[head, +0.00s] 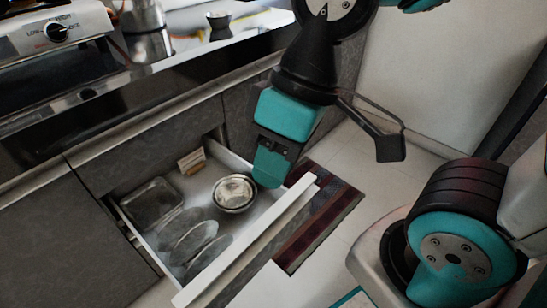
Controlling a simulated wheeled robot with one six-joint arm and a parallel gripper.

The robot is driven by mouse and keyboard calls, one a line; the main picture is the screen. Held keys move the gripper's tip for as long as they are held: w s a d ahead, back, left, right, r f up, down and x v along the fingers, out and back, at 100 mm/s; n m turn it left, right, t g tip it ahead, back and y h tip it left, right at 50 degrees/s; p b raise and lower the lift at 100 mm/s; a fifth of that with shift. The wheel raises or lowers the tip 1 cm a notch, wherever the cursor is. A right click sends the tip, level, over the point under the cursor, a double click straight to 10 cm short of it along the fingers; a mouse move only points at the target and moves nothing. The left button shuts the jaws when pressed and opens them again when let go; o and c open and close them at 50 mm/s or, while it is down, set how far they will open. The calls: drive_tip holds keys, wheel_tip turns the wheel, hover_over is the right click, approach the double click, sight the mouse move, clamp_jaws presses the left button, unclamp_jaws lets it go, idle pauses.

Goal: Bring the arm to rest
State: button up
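My gripper (270,168) is in the head view, above the right end of an open drawer (245,252). It points downward, beside a round metal bowl (234,192) that lies in the drawer. I see the gripper from the side, and its fingers overlap, so I cannot tell whether it is open or shut. Nothing is visible hanging from it. My arm reaches in from the top of the picture.
The drawer also holds a rectangular glass dish (150,204), several plates (193,243) and a small card-like item (191,162). A counter (190,62) with a stove (50,28) and a small cup (219,24) stands above. A striped mat (322,222) lies on the floor.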

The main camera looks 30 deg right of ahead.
wheel_tip(320, 180, up, 25)
drive_tip(key=p, duration=2.4)
drive_tip(key=shift+f+p, duration=0.2)
drive_tip(key=shift+p, duration=0.15)
